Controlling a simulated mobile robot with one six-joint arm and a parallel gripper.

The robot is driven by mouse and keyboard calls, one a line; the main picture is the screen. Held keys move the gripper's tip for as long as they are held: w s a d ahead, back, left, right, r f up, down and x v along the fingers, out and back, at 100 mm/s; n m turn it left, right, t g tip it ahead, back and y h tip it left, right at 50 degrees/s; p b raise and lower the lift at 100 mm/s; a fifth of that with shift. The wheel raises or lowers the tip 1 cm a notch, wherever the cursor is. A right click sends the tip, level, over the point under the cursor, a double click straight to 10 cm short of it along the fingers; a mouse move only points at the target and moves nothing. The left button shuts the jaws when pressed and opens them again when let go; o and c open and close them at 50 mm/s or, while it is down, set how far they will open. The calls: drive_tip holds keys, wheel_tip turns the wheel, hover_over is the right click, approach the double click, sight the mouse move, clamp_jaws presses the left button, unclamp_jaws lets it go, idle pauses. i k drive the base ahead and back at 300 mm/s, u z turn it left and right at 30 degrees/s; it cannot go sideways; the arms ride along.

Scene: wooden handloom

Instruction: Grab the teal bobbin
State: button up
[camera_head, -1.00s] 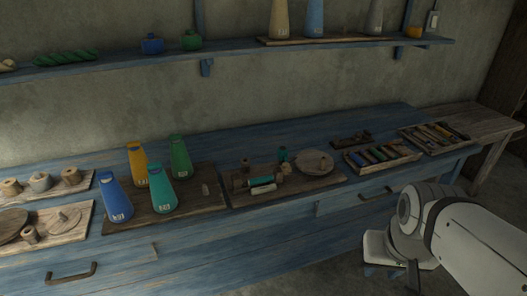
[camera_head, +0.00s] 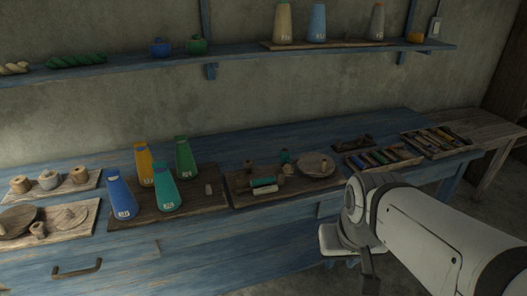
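On the middle board of the blue bench, a small teal spool-like cylinder (camera_head: 264,182) lies on its side. Another small teal piece (camera_head: 284,156) stands just behind and to its right. Which of them is the teal bobbin I cannot tell for sure. A larger teal cone (camera_head: 165,191) stands on the board to the left. My arm (camera_head: 430,230) reaches in from the lower right. Its lower end, with a dark narrow part (camera_head: 369,262), hangs in front of the bench, apart from the teal things. Its fingers cannot be made out.
Blue (camera_head: 121,194), yellow (camera_head: 144,163) and green (camera_head: 184,157) cones crowd around the teal cone. A round wooden disc (camera_head: 315,164) and a pale cylinder (camera_head: 265,191) lie near the small teal pieces. Trays of coloured spools (camera_head: 383,158) are on the right. A shelf (camera_head: 240,58) runs above.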

sight(255, 183)
drive_tip(key=i, duration=0.95)
drive_tip(key=u, duration=0.05)
